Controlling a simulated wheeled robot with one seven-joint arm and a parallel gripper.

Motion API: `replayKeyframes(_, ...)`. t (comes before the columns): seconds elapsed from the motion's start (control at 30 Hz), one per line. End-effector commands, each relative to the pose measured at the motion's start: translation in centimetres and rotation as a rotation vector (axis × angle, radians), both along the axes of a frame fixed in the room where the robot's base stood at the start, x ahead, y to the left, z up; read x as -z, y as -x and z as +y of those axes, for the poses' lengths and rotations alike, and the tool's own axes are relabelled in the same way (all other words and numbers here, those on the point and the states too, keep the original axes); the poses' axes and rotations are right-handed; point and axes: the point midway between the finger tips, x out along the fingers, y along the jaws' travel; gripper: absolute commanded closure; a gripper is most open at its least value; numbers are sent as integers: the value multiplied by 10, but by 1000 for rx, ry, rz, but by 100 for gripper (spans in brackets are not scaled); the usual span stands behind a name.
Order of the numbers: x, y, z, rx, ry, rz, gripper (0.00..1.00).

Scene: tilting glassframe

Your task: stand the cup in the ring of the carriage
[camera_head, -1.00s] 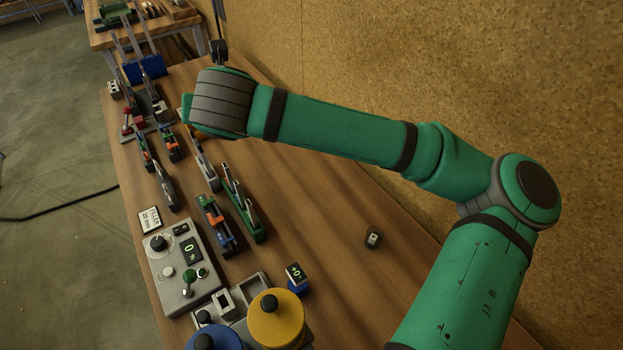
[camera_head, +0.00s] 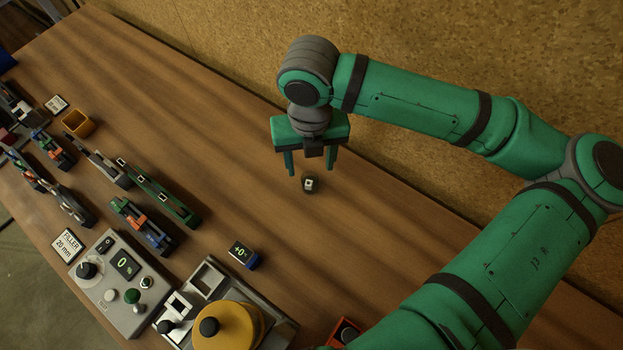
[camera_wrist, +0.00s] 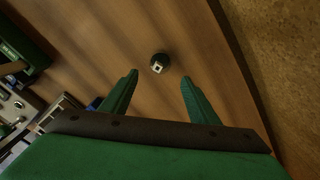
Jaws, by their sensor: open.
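My gripper (camera_head: 310,170) is open and empty, pointing down over the bare wood bench. Its two green fingers also show in the wrist view (camera_wrist: 159,80). A small dark round piece with a pale square top (camera_head: 310,184) stands on the bench just below the fingertips. In the wrist view the same piece (camera_wrist: 159,63) appears ahead of the gap between the fingers, apart from both. An orange open-topped cup-like container (camera_head: 79,123) stands at the left of the bench. I cannot make out for certain which thing is the carriage or its ring.
Several green, blue and grey clamp-like fixtures (camera_head: 143,224) stand at left. A grey control box (camera_head: 124,292), a yellow drum (camera_head: 228,328) on a grey base and a small display block (camera_head: 243,254) are at the front. A cork wall (camera_head: 450,60) rises behind. The bench middle is clear.

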Motion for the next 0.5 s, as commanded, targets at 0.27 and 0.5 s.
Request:
replayKeyframes(0.27, 24, -1, 4, -9, 0, -2, 45)
replayKeyframes(0.5, 52, -7, -4, 4, -1, 0, 45)
